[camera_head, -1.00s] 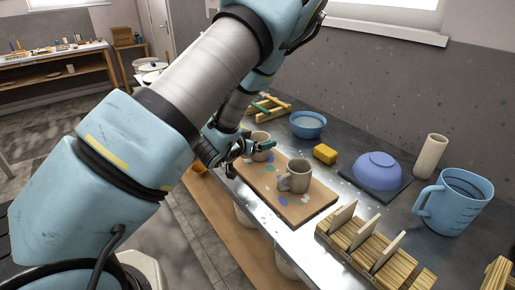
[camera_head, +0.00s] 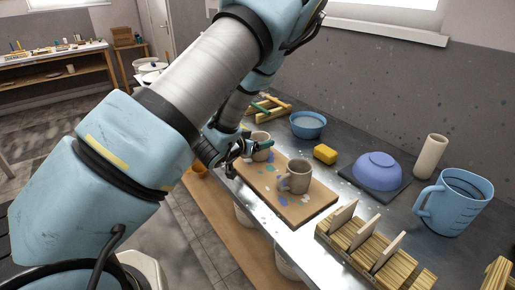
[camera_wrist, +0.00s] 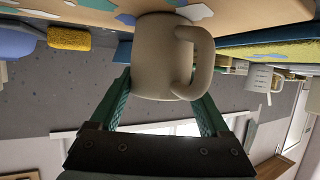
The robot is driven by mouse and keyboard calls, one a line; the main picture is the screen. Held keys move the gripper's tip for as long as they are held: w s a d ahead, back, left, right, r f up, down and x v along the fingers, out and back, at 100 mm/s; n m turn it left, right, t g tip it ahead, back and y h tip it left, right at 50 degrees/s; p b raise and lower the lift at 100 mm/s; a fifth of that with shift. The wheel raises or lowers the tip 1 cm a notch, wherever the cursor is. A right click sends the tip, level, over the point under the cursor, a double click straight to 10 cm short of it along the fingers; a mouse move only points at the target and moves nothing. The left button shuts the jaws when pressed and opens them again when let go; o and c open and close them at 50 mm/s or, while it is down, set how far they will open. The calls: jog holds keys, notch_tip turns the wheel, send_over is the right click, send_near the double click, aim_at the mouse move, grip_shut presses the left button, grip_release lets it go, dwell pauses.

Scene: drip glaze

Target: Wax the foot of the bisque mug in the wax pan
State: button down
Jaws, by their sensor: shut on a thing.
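A grey-beige bisque mug (camera_head: 262,137) is at the far left end of the wooden board. My gripper (camera_head: 258,148) is shut on it from the side. In the wrist view, which is upside down, the mug (camera_wrist: 160,60) sits between the two green fingers (camera_wrist: 163,100), with its handle to the right. Its foot is against or very close to the board, and I cannot tell whether it touches. A second similar mug (camera_head: 297,178) stands on the board. The wax pan is not clearly identifiable; a blue-edged item with a yellow textured face (camera_wrist: 275,52) shows in the wrist view.
The board (camera_head: 300,211) has coloured glaze spots. Behind it are a blue bowl (camera_head: 308,127) and a yellow sponge (camera_head: 325,153). To the right are a purple upturned bowl (camera_head: 376,170), a beige cylinder (camera_head: 430,157), a blue jug (camera_head: 452,208) and a wooden rack (camera_head: 352,243).

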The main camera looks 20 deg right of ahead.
jog(key=shift+r, duration=0.1)
notch_tip(320, 180, up, 7)
jog(key=p, duration=0.4)
jog(key=shift+p, duration=0.4)
dwell(0.4)
